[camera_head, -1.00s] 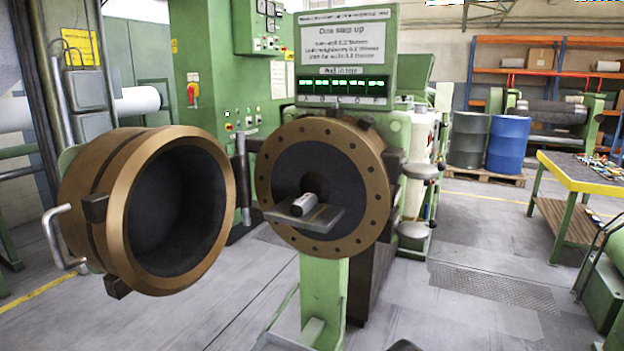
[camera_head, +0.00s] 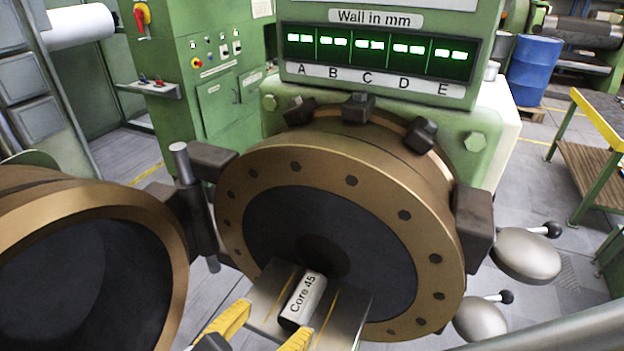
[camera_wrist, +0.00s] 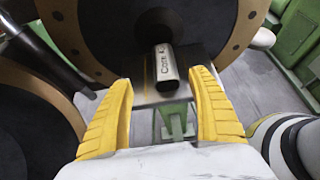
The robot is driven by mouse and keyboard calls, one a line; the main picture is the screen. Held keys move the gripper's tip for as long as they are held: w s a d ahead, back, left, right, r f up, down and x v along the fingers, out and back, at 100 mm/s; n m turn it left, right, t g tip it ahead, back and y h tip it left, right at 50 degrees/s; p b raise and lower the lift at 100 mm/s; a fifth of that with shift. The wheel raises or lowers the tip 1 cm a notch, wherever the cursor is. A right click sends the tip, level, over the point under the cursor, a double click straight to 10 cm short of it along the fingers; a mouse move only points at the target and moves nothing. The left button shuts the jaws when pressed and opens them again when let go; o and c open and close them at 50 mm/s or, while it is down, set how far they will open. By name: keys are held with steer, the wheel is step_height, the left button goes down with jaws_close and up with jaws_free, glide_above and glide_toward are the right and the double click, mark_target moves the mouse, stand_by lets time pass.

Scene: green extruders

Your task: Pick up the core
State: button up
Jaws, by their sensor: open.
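The core (camera_head: 302,301) is a small grey cylinder labelled "Core 45". It lies on a flat metal tray (camera_head: 264,301) in front of the extruder's dark round face. My gripper (camera_head: 268,324) has yellow fingers and enters from the bottom of the head view. In the wrist view the core (camera_wrist: 166,68) sits just beyond and between the two fingertips (camera_wrist: 160,78), with its near end facing me. The fingers are spread apart and nothing is between them. Part of the tray's near edge is covered by the fingers in the head view.
The bronze extruder flange (camera_head: 437,225) with dark clamps rises behind the tray. The open round door (camera_head: 160,225) stands at the left. A green panel with a wall display (camera_head: 380,50) is above. Handles with round discs (camera_head: 527,255) stick out at the right.

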mark_target(303, 299)
steer(key=b+x, duration=0.1)
steer(key=x, duration=0.3)
steer(key=shift+d+f, duration=0.25)
steer(key=b+x, duration=0.2)
steer(key=x, duration=0.3)
steer(key=shift+w+d+f, duration=0.15)
steer(key=shift+w+d, duration=0.05)
steer(key=shift+d, duration=0.05)
jaws_close()
